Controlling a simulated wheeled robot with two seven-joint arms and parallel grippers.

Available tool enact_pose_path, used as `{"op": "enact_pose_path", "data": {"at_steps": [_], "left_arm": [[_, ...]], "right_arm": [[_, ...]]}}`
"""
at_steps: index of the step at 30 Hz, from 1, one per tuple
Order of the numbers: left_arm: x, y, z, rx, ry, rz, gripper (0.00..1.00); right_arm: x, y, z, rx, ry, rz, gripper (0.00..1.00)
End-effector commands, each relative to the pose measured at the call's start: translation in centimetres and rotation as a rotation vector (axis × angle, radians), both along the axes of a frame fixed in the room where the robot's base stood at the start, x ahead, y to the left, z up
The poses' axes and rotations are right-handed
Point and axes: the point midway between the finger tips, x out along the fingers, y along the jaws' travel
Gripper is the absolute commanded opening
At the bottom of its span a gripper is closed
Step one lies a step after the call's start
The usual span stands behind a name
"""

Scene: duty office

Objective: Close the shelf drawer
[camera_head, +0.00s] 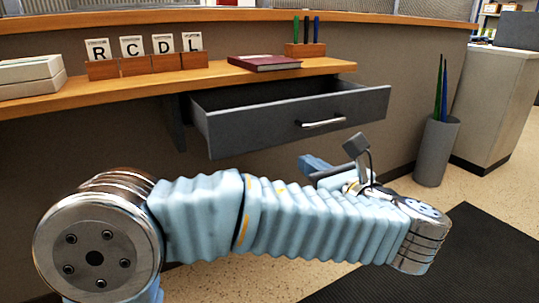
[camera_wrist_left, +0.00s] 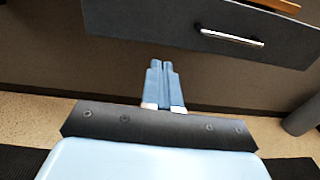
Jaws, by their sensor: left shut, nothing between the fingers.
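The grey shelf drawer (camera_head: 290,117) hangs under the wooden shelf and is pulled out, its dark inside showing. A silver bar handle (camera_head: 323,122) is on its front. In the left wrist view the drawer front (camera_wrist_left: 270,32) and handle (camera_wrist_left: 232,37) are at the upper right. My left gripper (camera_head: 308,162) is below the drawer and partly hidden by my own arm. Its blue fingers (camera_wrist_left: 161,68) are together and empty, pointing toward the brown panel, apart from the handle. My right gripper is in neither view.
On the wooden shelf (camera_head: 110,87) stand letter tiles (camera_head: 132,47), a dark red book (camera_head: 264,62), a pen holder (camera_head: 305,50) and a grey box (camera_head: 30,75). A grey bin (camera_head: 436,152) with umbrellas stands right. Speckled floor and a dark mat (camera_head: 455,250) lie in front.

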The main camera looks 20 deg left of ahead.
Motion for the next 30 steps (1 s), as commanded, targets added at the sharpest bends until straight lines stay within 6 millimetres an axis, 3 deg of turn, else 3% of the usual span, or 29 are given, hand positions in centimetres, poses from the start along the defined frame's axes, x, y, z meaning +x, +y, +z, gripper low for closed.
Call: {"op": "enact_pose_path", "data": {"at_steps": [2, 5, 21, 30], "left_arm": [[-0.9, 0.2, 1.6, 0.025, -0.039, 0.019, 0.0], [-0.9, 0.7, 2.3, 0.036, -0.052, 0.03, 0.0], [5.4, 8.9, 2.0, 0.035, -0.047, 0.033, 0.0], [7.3, 11.1, 2.1, 0.035, -0.048, 0.029, 0.0]], "right_arm": [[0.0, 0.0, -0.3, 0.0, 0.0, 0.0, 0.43], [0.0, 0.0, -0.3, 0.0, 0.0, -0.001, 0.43], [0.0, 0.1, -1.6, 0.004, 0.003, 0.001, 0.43], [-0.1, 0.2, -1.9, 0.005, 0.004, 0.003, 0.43]]}}
